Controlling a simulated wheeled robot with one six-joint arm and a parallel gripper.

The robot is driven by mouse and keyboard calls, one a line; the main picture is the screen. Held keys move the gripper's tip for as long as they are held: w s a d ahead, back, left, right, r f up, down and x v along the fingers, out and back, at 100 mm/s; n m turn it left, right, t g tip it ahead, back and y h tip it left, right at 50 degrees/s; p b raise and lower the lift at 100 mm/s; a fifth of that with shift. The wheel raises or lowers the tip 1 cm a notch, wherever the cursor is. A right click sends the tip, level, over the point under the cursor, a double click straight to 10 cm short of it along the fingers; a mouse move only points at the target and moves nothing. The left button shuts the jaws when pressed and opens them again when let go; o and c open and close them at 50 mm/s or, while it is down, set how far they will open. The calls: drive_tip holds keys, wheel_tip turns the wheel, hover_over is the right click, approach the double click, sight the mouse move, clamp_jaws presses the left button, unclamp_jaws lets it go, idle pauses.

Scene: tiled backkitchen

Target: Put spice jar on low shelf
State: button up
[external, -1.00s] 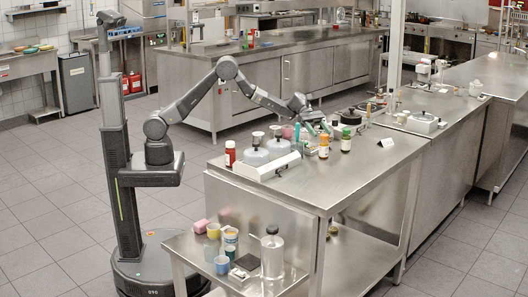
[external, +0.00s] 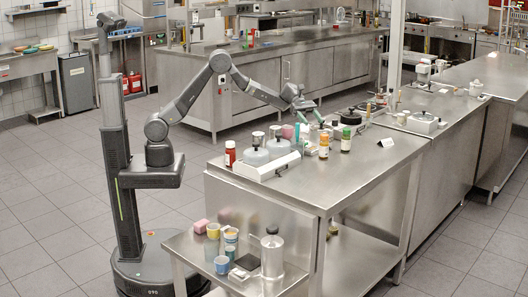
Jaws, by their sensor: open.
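Several small jars stand on the steel counter (external: 375,170): a red one (external: 230,153) at the left end, one with an orange-brown body and pale label (external: 324,145), and a green-lidded one (external: 346,140). I cannot tell which is the spice jar. My gripper (external: 311,118) is open, above the counter's back part, behind and a little above the orange-brown and green-lidded jars. I see nothing held in it, though the fingers are small here. A low steel shelf (external: 190,246) stands at the counter's near left end; another shelf (external: 375,253) lies under the counter.
The low front shelf holds several cups, a pink block (external: 201,226), a dark box (external: 248,262) and a clear bottle (external: 272,252). The counter's front right is mostly clear.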

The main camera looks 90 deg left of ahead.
sight(325, 135)
drive_tip(key=s+d+r+n+t+y, duration=0.1)
drive_tip(key=s+d+n+t+y, duration=0.15)
drive_tip(key=s+n+t, duration=0.2)
drive_tip(key=shift+n+y, duration=0.25)
drive_tip(key=shift+y, duration=0.2)
drive_tip(key=x, duration=0.7)
drive_tip(key=shift+w+a+f, duration=0.1)
drive_tip(key=shift+w+f, duration=0.05)
drive_tip(key=shift+w, duration=0.05)
drive_tip(key=shift+p+x, duration=1)
drive_tip(key=shift+x, duration=1.75)
drive_tip(key=shift+s, duration=0.1)
clamp_jaws()
